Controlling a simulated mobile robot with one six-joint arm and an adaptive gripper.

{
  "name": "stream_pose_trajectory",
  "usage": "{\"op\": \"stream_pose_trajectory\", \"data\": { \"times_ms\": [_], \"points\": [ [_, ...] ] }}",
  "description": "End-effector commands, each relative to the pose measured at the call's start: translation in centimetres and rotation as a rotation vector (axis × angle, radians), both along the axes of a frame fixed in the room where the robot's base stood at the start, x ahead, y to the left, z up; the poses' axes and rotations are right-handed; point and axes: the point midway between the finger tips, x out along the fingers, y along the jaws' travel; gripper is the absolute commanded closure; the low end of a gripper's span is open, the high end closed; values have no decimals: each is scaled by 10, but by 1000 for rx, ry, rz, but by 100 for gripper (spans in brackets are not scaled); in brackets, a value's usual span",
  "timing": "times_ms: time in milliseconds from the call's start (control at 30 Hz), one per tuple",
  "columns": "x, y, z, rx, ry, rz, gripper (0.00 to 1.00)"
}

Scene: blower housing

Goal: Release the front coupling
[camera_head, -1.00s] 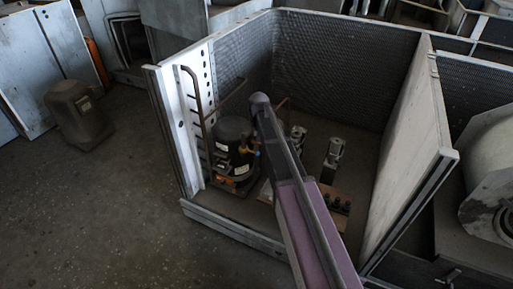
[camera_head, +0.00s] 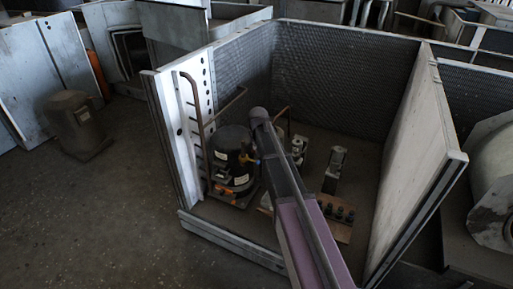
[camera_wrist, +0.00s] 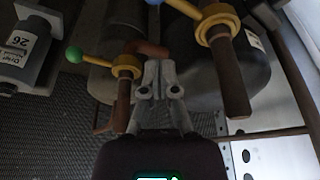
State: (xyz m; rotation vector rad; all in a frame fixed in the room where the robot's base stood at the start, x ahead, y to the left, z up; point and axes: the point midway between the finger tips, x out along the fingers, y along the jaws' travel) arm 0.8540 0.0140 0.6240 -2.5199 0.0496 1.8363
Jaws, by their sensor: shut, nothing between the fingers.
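Two couplings with yellow collars sit on brown pipes. In the wrist view, one coupling (camera_wrist: 123,68) at left has a yellow lever with a green ball (camera_wrist: 74,55). The other coupling (camera_wrist: 215,22), at upper right, has a lever with a blue ball (camera_wrist: 154,1). I cannot tell which is the front one. My gripper (camera_wrist: 158,77) is shut and empty, between the two pipes and just right of the green-ball collar; contact is unclear. In the head view a small yellow part (camera_head: 247,159) shows by the black compressor (camera_head: 232,143); my arm hides the gripper.
The housing's white perforated panel (camera_head: 190,110) stands left of the compressor and a tall panel (camera_head: 415,150) stands at right. Metal fittings (camera_head: 334,168) and a wooden block with dark knobs (camera_head: 338,212) are on the housing floor. A labelled grey unit (camera_wrist: 25,45) is at left.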

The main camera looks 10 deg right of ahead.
Motion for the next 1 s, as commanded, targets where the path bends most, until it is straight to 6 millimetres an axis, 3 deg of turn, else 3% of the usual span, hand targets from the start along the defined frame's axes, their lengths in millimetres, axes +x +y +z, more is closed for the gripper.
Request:
{"op": "stream_pose_trajectory", "data": {
  "times_ms": [667, 800, 1000],
  "points": [
    [18, -1, -57, 0, 0, 0, 100],
    [-5, 0, -47, 0, 0, 0, 100],
    [-19, 1, -45, 0, 0, 0, 100]
  ]
}}
